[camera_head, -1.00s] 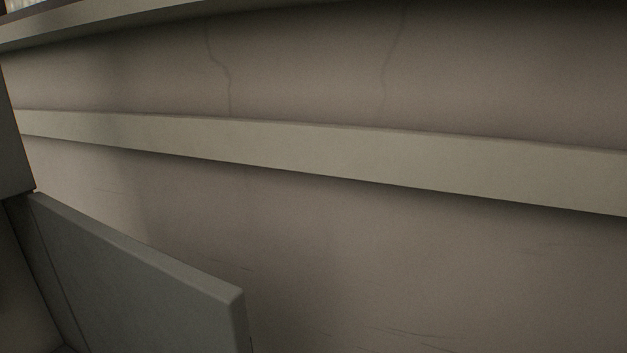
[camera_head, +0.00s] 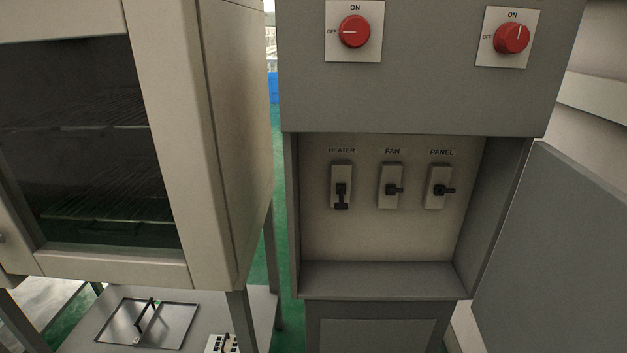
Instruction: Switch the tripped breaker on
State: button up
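Three breakers sit in a row inside an open recess of a grey cabinet. The breaker under the label HEATER (camera_head: 341,186) is at the left, and its black lever points down. My gripper is not in view.
Two red knobs, the left one (camera_head: 354,31) and the right one (camera_head: 511,38), are on the cabinet face (camera_head: 430,85) above the recess. An open grey door (camera_head: 560,250) stands at the right. A cream oven-like cabinet (camera_head: 235,130) stands close at the left, above a table with a metal plate (camera_head: 165,322).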

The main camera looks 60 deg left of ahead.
aim_at(341, 205)
jog(key=u, duration=1.2)
